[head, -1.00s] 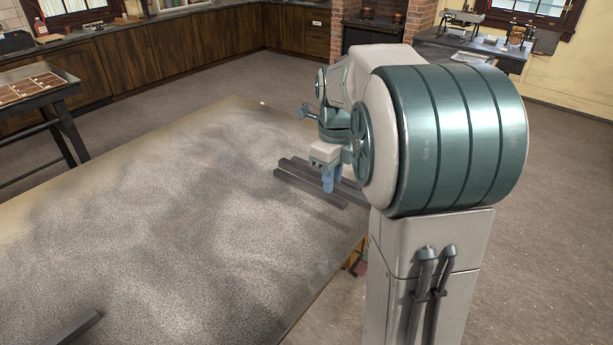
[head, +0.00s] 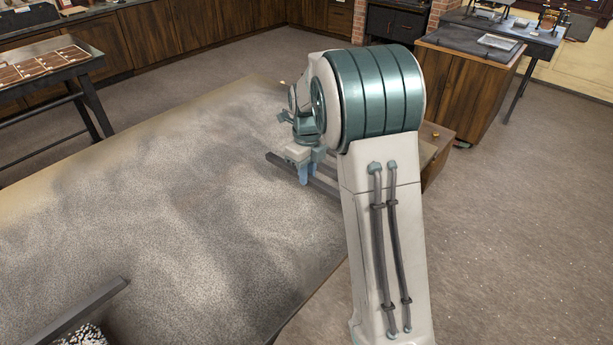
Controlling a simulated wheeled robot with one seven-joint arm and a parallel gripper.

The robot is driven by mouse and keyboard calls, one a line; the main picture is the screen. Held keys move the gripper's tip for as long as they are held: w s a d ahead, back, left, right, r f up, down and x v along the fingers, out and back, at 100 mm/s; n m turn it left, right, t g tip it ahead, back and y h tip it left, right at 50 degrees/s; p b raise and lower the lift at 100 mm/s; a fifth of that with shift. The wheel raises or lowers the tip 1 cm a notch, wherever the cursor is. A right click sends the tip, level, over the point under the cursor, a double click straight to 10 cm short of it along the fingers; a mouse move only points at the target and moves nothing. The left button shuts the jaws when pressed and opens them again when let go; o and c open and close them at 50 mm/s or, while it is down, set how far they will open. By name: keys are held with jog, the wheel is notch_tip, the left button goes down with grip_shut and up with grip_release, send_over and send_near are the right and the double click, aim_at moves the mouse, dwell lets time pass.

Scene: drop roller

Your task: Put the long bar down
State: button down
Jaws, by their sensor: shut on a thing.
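A long dark grey bar (head: 276,161) shows on both sides of my gripper (head: 304,176), near the far right edge of the speckled table (head: 180,210). My gripper points down, its blue fingers shut on this bar. The bar's right end runs behind my arm. From this angle I cannot tell whether the bar touches the table or hangs just above it.
Another dark bar (head: 82,312) lies at the lower left, beside a dark speckled thing (head: 82,335). The middle of the table is clear. A side table with a tan tray (head: 45,67) stands at the far left. A wooden cabinet (head: 465,85) stands beyond my arm.

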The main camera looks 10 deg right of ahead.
jog(key=shift+f, duration=0.95)
jog(key=shift+f, duration=0.2)
jog(key=c, duration=1.3)
grip_release()
